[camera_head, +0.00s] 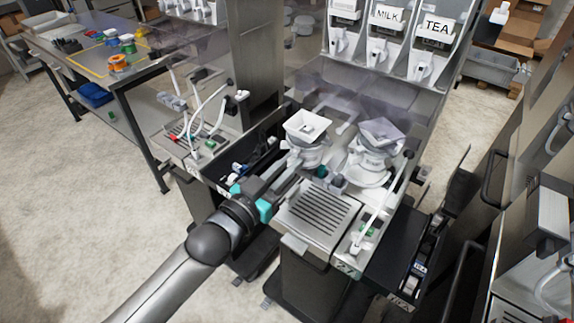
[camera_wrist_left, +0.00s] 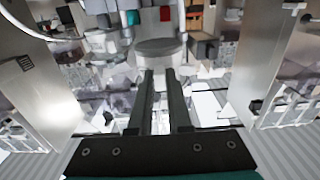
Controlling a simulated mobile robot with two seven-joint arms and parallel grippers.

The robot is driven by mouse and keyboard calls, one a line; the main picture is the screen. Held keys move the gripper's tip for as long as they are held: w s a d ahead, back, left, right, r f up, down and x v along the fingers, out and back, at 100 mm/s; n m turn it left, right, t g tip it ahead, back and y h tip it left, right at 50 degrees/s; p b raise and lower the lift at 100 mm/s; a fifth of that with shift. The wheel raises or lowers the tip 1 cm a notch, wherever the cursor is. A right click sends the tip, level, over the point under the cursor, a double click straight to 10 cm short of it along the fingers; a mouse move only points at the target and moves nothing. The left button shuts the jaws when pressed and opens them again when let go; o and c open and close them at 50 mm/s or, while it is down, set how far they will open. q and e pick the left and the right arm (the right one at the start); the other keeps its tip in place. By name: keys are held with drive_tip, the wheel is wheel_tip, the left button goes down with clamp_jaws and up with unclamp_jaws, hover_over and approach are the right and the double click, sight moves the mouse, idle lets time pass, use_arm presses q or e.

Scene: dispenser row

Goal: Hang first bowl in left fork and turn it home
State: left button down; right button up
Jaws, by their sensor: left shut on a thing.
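My left gripper (camera_head: 294,178) reaches in from the left, its tip low beside the left grinder-like unit (camera_head: 308,155) with a square white hopper. In the left wrist view its two dark fingers (camera_wrist_left: 161,75) lie close together, with a grey rounded bowl (camera_wrist_left: 158,48) at their tips. The gripper is shut on this bowl, apparently by its handle; the grip itself is hard to see. The left fork cannot be made out clearly; the unit and gripper cover that area. My right gripper is not in view.
A second unit (camera_head: 373,150) with a tilted hopper stands to the right. A slotted drip tray (camera_head: 318,208) lies in front. A white wand (camera_head: 382,212) rises at the tray's right. A black bin (camera_head: 262,150) is at the left.

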use_arm(q)
drive_tip(key=shift+b+x, duration=0.4)
drive_tip(key=shift+x, duration=1.4)
drive_tip(key=shift+w+d, duration=0.1)
drive_tip(key=shift+w, duration=0.05)
drive_tip(key=shift+b+x, duration=0.55)
drive_tip(key=shift+x, duration=0.75)
drive_tip(key=shift+w+d, duration=0.15)
drive_tip(key=shift+b+x, duration=0.75)
drive_tip(key=shift+x, duration=0.5)
drive_tip(key=shift+w+d, duration=0.1)
drive_tip(key=shift+f+p, duration=0.15)
drive_tip(key=shift+p, duration=0.15)
